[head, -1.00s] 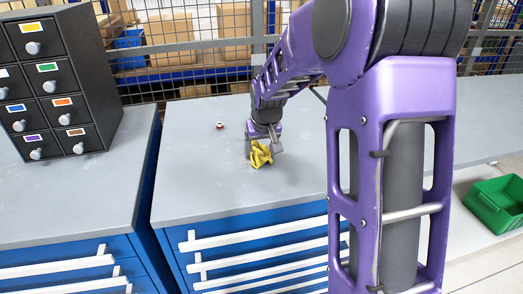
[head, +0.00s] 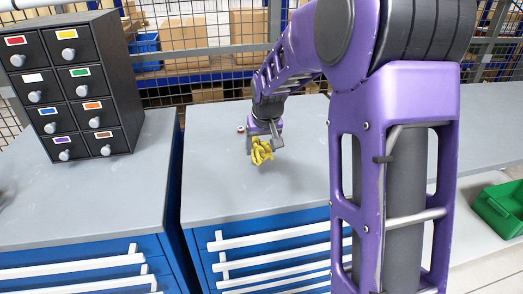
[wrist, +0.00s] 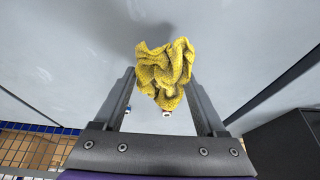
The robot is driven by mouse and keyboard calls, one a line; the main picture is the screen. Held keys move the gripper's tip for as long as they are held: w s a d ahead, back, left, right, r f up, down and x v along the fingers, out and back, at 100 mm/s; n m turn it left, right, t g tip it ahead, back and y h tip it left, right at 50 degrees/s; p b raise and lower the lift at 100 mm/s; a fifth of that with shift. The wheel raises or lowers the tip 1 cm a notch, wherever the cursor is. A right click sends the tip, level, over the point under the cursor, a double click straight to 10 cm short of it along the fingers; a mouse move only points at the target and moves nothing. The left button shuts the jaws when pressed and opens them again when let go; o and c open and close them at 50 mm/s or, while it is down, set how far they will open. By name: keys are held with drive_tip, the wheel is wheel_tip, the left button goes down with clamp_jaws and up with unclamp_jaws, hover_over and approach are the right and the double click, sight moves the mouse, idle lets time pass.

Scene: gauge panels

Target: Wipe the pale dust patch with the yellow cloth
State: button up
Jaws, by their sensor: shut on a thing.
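The yellow cloth (head: 262,153) is crumpled and hangs from my gripper (head: 265,143) over the grey worktop (head: 225,185) of the middle blue drawer cabinet. In the wrist view the cloth (wrist: 165,70) is bunched between the two dark fingers of my gripper (wrist: 165,88), which are shut on it. I cannot tell whether its lower edge touches the worktop. I cannot make out the pale dust patch for sure; the worktop shows only faint light marks, and the cloth and arm hide part of it.
A small red and white item (head: 240,129) sits on the worktop just behind and left of the cloth. A black drawer unit (head: 70,85) stands on the left cabinet. A green bin (head: 500,208) is at the far right. A wire mesh fence (head: 180,65) runs behind.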

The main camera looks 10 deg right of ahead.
drive_tip(key=shift+r+p, duration=1.4)
drive_tip(key=shift+r, duration=0.9)
